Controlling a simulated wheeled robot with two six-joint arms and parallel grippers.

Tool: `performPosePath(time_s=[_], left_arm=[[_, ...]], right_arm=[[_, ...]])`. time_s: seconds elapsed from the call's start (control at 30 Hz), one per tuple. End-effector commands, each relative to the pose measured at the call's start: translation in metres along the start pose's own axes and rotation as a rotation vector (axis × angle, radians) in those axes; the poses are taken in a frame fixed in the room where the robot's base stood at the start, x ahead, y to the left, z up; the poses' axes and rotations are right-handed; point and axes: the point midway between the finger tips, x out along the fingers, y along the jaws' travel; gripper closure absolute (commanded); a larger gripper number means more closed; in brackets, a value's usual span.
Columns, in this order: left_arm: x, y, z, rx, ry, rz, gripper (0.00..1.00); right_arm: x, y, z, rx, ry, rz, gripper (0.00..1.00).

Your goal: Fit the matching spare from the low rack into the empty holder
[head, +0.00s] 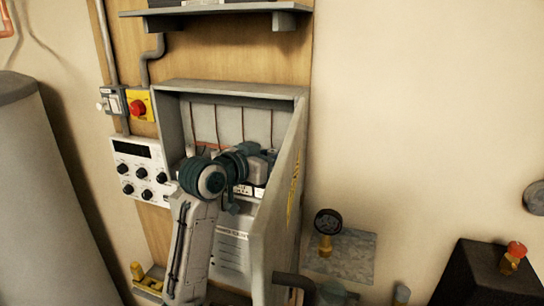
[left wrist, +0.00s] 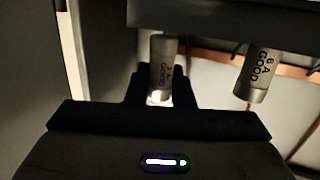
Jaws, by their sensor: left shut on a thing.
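My left gripper (left wrist: 160,88) is shut on a pale cylindrical fuse (left wrist: 161,62) with dark lettering and a bright metal end. The fuse's upper end meets or passes in front of a dark bar (left wrist: 215,17); I cannot tell whether it is seated there. A second fuse (left wrist: 258,75), marked "6 A GOOD", is to the right, its upper end at the same bar. In the head view my left arm reaches into the open grey cabinet (head: 172,112), and its wrist hides the fuses and holders. I cannot make out the low rack or an empty holder. My right gripper is not in view.
The cabinet door (head: 283,215) stands open on the right, close beside my left arm. A copper-coloured bar (left wrist: 298,70) runs behind the second fuse. A white instrument panel (head: 140,168) and a red button (head: 138,107) are left of the cabinet. A shelf (head: 215,10) is above.

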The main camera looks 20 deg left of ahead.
Motion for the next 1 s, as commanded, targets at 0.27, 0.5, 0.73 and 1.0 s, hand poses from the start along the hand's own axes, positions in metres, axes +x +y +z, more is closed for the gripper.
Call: performPosePath(time_s=[0.27, 0.5, 0.73, 1.0], left_arm=[[0.0, 0.0, 0.0, 0.0, 0.0, 0.0, 1.0], [0.001, 0.0, 0.004, 0.0, 0.0, 0.0, 1.0], [0.001, 0.0, 0.009, 0.0, -0.001, 0.0, 1.0], [0.002, 0.0, 0.014, 0.0, -0.001, 0.0, 1.0]], right_arm=[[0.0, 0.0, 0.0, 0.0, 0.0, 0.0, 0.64], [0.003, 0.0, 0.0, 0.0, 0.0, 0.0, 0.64], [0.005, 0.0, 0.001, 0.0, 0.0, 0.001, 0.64], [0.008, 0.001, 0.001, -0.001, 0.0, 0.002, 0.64]])
